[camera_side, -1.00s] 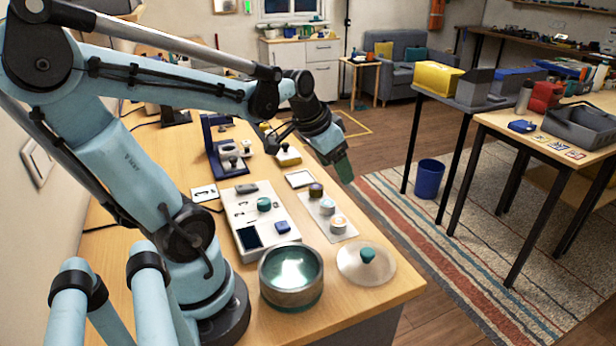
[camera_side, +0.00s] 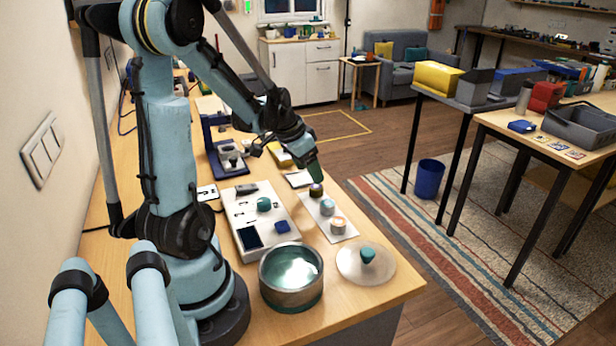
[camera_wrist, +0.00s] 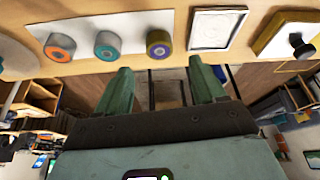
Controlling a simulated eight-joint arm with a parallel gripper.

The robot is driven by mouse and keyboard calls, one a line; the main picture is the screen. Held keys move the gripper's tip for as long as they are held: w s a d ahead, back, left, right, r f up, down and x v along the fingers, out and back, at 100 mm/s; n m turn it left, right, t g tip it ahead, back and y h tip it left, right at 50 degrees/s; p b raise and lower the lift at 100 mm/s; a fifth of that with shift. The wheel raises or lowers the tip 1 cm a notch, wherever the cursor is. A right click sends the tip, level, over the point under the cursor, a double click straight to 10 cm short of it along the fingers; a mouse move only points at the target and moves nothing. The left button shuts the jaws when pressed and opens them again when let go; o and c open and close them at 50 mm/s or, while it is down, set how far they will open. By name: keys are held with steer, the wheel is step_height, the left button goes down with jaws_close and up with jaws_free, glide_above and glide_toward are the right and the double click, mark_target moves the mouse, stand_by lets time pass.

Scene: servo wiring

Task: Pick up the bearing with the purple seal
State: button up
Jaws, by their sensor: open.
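The bearing with the purple seal (camera_side: 316,191) stands at the far end of a row on a white card (camera_side: 324,223). In the wrist view this bearing (camera_wrist: 158,43) has an olive ring around a purple centre and stands ahead of the gap between my fingers. Two more bearings share the card: one with a teal seal (camera_wrist: 107,45) and one with an orange seal (camera_wrist: 60,47). My gripper (camera_wrist: 161,70) is open and empty. In the side view my gripper (camera_side: 317,174) is just above the purple-seal bearing; whether it touches cannot be told.
A white-framed card (camera_side: 299,179) lies beyond the bearings. A light panel (camera_side: 262,222) with small parts lies to their left. A metal pot (camera_side: 291,290) and a round lid (camera_side: 366,263) stand nearer the camera. The table's edge is close on the right.

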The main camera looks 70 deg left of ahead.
mark_target(315, 187)
steer(key=shift+x, duration=3.05)
steer(key=shift+s, duration=0.1)
steer(key=c, duration=1.2)
